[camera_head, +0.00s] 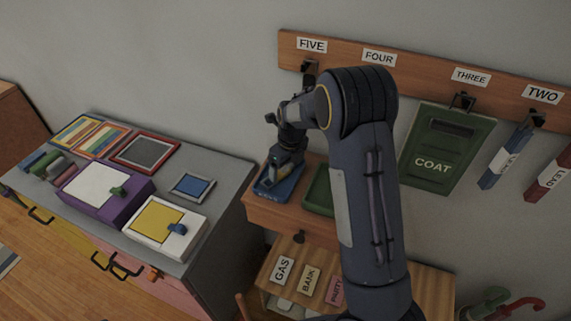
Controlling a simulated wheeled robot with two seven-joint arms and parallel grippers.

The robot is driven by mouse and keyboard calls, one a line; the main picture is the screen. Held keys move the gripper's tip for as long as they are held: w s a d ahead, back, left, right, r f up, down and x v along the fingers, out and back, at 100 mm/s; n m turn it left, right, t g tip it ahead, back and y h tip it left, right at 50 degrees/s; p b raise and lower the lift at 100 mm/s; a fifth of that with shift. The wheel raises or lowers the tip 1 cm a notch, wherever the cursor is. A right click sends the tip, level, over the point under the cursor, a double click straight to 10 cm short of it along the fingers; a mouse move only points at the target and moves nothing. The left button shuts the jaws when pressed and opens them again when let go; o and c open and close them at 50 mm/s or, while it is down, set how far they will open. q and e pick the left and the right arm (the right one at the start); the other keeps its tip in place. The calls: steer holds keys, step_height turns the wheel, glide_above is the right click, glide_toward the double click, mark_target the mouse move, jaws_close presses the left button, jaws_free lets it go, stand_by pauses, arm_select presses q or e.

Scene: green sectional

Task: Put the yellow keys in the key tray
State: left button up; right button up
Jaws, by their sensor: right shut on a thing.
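My right arm reaches up from the bottom, and its gripper (285,158) points down over the blue tray (266,190) on the wooden shelf. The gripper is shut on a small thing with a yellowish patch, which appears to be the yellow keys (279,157). The keys are low over or in the blue tray; I cannot tell whether they touch it. A green tray (318,193) stands to the right, partly hidden by my arm. No label shows which one is the key tray. My left gripper is not in view.
A wooden rail (425,72) with numbered labels and hooks runs along the wall. A green COAT board (446,152) and blue and red tags hang from it. Below the shelf are GAS, BANK and PARTY cards. The grey cabinet (222,185) at left carries several coloured boxes.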

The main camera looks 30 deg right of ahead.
steer(key=shift+f, duration=0.2)
steer(key=o, duration=0.7)
steer(key=shift+r, duration=0.1)
